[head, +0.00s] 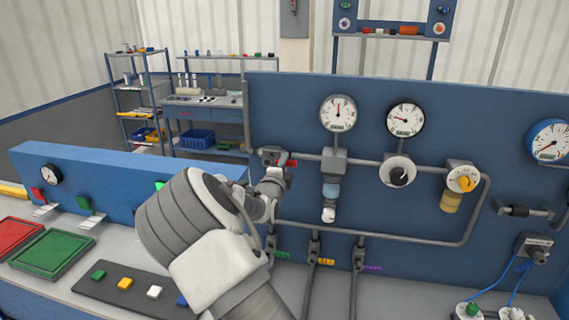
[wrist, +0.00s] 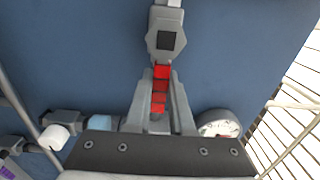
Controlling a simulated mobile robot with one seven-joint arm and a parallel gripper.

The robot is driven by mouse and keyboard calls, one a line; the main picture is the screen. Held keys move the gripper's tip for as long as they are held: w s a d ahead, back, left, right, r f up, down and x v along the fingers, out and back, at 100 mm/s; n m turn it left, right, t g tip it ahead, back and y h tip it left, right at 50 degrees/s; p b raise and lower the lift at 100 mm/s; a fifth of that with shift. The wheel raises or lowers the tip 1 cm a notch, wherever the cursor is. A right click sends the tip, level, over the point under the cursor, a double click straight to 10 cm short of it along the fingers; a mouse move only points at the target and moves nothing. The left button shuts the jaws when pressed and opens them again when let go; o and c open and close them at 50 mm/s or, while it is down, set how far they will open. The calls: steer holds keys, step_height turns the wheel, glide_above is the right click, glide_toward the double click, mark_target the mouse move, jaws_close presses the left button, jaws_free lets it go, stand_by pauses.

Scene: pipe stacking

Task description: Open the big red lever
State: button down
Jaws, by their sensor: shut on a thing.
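The big red lever (wrist: 160,88) shows in the wrist view between my gripper's two fingers. My gripper (wrist: 160,100) is shut on it, one finger on each side. The lever runs from its grey valve body (wrist: 165,38) down between the fingers. In the head view the red lever (head: 291,163) shows only in part beside the valve (head: 268,156) on the grey pipe, at the left end of the blue panel. My arm hides the area below it, and my gripper (head: 272,183) shows only in part there.
The blue panel (head: 370,130) carries a white gauge (head: 338,113), a second gauge (head: 405,120) and a dark knob (head: 397,175). Green, yellow and purple small levers sit on lower pipes, the purple one (head: 373,268) rightmost. Coloured buttons and trays lie on the bench at left.

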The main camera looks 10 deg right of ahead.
steer(key=c, duration=0.8)
jaws_free()
steer(key=b+v, duration=0.2)
steer(key=v, duration=1.5)
steer(key=shift+s+a+r, duration=0.1)
steer(key=shift+s, duration=0.1)
